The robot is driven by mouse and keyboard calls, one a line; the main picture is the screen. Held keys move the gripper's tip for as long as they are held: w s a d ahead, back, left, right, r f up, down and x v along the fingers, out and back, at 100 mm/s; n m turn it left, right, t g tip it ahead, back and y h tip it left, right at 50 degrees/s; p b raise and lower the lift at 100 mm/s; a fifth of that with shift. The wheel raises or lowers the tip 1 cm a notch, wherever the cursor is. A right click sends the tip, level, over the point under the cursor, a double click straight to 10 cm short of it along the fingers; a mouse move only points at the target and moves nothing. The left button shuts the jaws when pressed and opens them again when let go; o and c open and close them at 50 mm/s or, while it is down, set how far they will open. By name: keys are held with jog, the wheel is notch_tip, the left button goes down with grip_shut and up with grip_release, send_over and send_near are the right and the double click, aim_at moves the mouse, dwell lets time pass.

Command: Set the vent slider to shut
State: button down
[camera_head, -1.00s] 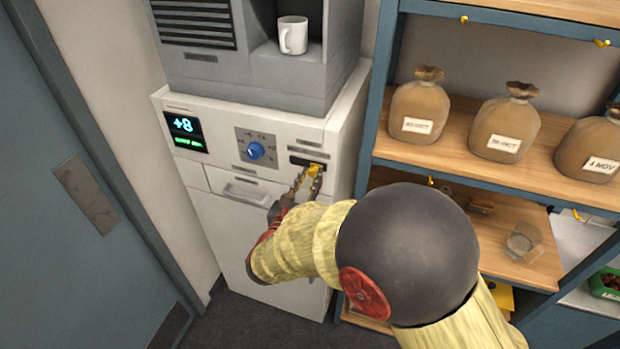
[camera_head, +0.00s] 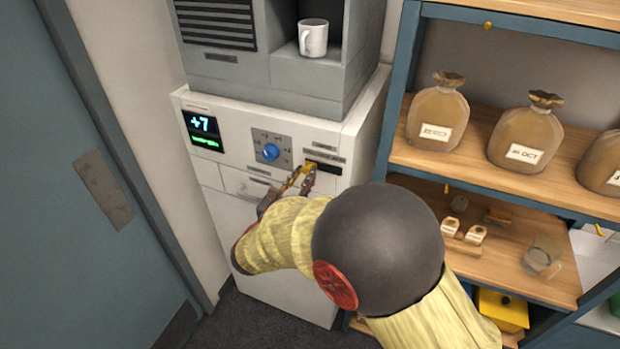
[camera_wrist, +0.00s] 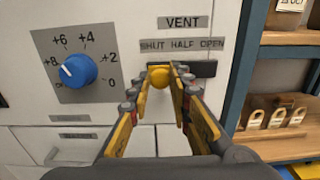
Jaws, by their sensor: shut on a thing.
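The vent slider's yellow knob (camera_wrist: 160,78) sits in a dark slot under the VENT label (camera_wrist: 182,22). It is below the word SHUT, at the left of the SHUT HALF OPEN strip (camera_wrist: 182,45). The slot's dark right part (camera_wrist: 206,69) is bare. My gripper (camera_wrist: 164,80) is shut on the knob, with a finger on each side of it. In the head view my gripper (camera_head: 305,175) is at the upper right of the white cabinet's front (camera_head: 230,125). The fingers hide the slot's left part, so I cannot tell whether the knob touches the end.
A blue dial (camera_wrist: 79,71) is left of the slider, beside a lit display (camera_head: 203,130) reading +7. A blue-framed shelf (camera_head: 392,100) with labelled sacks (camera_head: 438,115) stands close on the right. A white mug (camera_head: 313,38) is above, and a door (camera_head: 60,180) is at left.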

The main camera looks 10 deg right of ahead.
jog(key=shift+a+r, duration=0.1)
jog(key=shift+a, duration=0.05)
jog(key=c, duration=1.6)
grip_release()
jog(key=shift+w, duration=0.15)
jog(key=shift+c, duration=0.2)
jog(key=v, duration=1.2)
